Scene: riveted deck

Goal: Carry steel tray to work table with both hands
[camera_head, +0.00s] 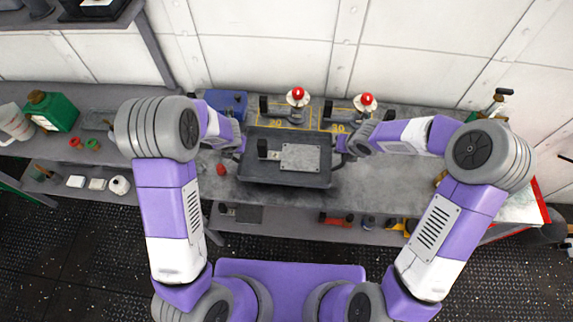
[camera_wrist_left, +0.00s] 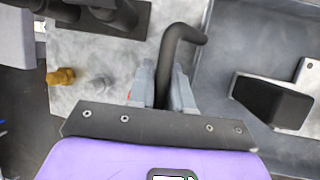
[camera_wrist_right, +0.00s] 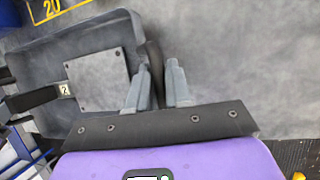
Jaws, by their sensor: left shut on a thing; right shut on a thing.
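The steel tray (camera_head: 284,179) is dark grey and sits at the middle of the head view, over or on the work table (camera_head: 390,190). A flat plate (camera_head: 300,157) and a black block (camera_head: 263,148) lie in it. My left gripper (camera_head: 240,150) is shut on the tray's left handle, a dark bent bar (camera_wrist_left: 180,42) in the left wrist view. My right gripper (camera_head: 343,146) is shut on the right handle (camera_wrist_right: 153,60). The tray looks level. I cannot tell whether its underside touches the table top.
Two fixtures with red knobs (camera_head: 298,95) (camera_head: 367,101) stand behind the tray by yellow markings. A blue box (camera_head: 227,103) is at the back left. A red object (camera_head: 221,169) stands left of the tray. A lower shelf holds tools. A green container (camera_head: 52,112) is on the left bench.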

